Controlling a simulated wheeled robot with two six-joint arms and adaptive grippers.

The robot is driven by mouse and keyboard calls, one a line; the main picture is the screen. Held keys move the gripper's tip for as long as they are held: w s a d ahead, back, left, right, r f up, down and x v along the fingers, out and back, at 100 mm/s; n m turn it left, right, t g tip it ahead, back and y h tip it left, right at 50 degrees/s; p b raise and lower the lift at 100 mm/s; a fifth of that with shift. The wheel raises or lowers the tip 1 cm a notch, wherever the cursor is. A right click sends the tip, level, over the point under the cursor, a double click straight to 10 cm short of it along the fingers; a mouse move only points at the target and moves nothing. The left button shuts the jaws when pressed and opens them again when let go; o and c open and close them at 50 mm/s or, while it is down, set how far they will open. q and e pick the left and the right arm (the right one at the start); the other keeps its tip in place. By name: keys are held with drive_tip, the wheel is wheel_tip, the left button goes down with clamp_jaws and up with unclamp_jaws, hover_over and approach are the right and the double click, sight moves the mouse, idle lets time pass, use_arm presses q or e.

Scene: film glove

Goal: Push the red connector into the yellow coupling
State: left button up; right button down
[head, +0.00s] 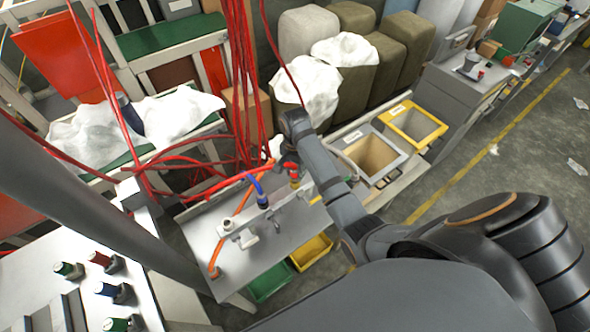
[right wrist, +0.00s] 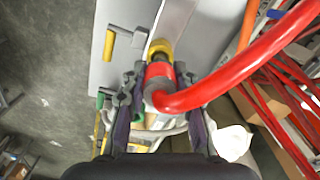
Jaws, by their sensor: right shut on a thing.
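The red connector (right wrist: 158,75), on a thick red hose, sits between the two fingers of my right gripper (right wrist: 162,85) in the right wrist view. The gripper is shut on it. The yellow coupling (right wrist: 160,47) is straight ahead of the connector and in line with it. The two appear to meet, but I cannot tell how deep the connector sits. In the head view the red connector (head: 292,168) is just above the yellow coupling (head: 295,182) at the back of the grey bench, with my right gripper (head: 286,163) at it. My left gripper is out of view.
A blue connector (head: 257,190) stands on the grey bench (head: 205,240) to the left. An orange hose (head: 236,215) and many red hoses (head: 240,110) hang close by. A yellow handle (right wrist: 108,45) projects beside the coupling. Yellow (head: 311,253) and green bins lie below the bench.

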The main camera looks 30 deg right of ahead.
sight(295, 168)
drive_tip(key=shift+f, duration=1.15)
drive_tip(key=c, duration=1)
unclamp_jaws()
drive_tip(key=shift+o, duration=0.2)
wheel_tip(295, 168, up, 7)
drive_tip(key=shift+r, duration=0.2)
